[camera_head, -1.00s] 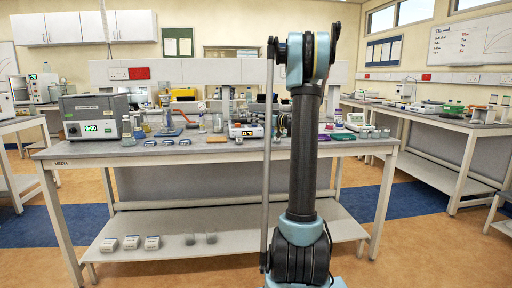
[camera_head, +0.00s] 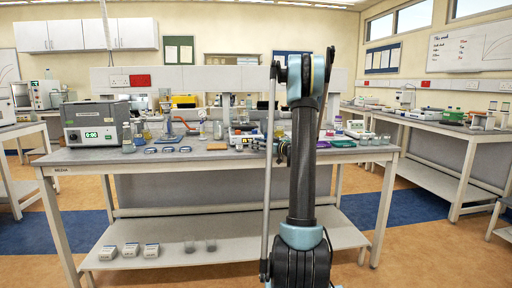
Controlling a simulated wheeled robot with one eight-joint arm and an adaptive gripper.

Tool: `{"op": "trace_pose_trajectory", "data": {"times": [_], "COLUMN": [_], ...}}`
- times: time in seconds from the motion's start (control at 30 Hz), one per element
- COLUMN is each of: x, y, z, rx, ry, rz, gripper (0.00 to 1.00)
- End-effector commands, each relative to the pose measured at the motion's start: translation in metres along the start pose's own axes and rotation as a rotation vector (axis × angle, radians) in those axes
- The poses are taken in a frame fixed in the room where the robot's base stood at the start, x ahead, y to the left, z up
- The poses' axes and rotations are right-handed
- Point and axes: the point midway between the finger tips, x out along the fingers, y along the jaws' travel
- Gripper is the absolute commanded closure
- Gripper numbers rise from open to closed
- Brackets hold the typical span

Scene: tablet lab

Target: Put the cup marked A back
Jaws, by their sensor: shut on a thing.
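My arm stands upright in front of the bench (camera_head: 240,159) and hides part of it. The dark end of my arm with my gripper (camera_head: 283,152) shows only in part, just left of the upright link and over the bench top. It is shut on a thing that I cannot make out. No letter A is readable on any cup. Several small clear vessels (camera_head: 375,141) stand at the right end of the bench top. Two greyish cups (camera_head: 190,246) (camera_head: 211,244) stand on the lower shelf.
A grey box with a green display (camera_head: 95,124), bottles (camera_head: 128,138), three small dishes (camera_head: 168,150) and green trays (camera_head: 343,144) crowd the bench top. Side benches (camera_head: 455,134) stand beyond.

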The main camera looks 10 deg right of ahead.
Motion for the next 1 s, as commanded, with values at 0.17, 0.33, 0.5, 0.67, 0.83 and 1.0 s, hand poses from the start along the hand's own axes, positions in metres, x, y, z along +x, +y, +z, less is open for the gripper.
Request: {"op": "trace_pose_trajectory", "data": {"times": [0.17,0.33,0.5,0.67,0.83,1.0], "x": [0.000,0.000,-0.001,-0.001,-0.010,-0.039], "y": [0.000,0.000,0.000,0.001,0.001,0.002], "z": [0.000,0.001,0.001,0.001,-0.001,-0.001], "rx": [0.000,0.000,0.000,0.000,0.000,0.000], "ry": [0.000,0.000,0.000,0.000,0.000,0.000], "rz": [0.000,0.000,0.001,0.001,0.003,0.005], "gripper": [0.76,0.45,0.45,0.45,0.45,0.45]}}
